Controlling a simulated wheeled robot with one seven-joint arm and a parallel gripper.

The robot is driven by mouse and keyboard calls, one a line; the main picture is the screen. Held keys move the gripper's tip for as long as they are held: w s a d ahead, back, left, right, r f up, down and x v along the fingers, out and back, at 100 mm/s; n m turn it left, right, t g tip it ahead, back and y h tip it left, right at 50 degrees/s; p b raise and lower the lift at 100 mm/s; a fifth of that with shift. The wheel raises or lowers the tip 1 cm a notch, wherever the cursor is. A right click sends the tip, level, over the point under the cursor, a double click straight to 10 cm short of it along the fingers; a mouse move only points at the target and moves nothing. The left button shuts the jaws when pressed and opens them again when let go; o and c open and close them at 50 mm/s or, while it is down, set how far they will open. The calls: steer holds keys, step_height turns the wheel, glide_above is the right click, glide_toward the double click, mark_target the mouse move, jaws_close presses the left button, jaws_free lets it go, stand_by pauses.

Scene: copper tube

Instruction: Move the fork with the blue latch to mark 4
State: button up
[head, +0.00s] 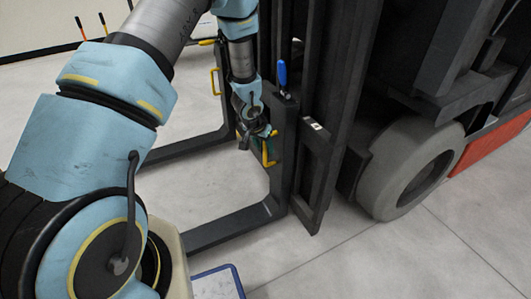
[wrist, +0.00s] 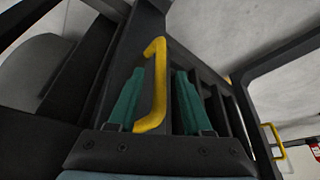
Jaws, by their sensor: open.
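The fork with the blue latch (head: 230,226) is the nearer dark L-shaped fork on the forklift in the head view. Its blue latch (head: 282,74) stands upright at the top of its shank. A yellow handle (head: 268,152) is on the shank's side; it also shows large in the wrist view (wrist: 154,88). My gripper (head: 260,134) is at this handle. In the wrist view its two green fingers (wrist: 157,104) are apart, one on each side of the handle. I cannot tell whether either finger touches it. I cannot make out mark 4.
The other fork (head: 185,144), with its own yellow handle (head: 214,81), lies farther back. The dark mast (head: 318,150) and a grey wheel (head: 405,172) stand to the right. A blue-edged board (head: 217,284) is at the bottom. Pale floor between the forks is clear.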

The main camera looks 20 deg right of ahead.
mark_target(266, 163)
steer(key=shift+x, duration=1.55)
jaws_close()
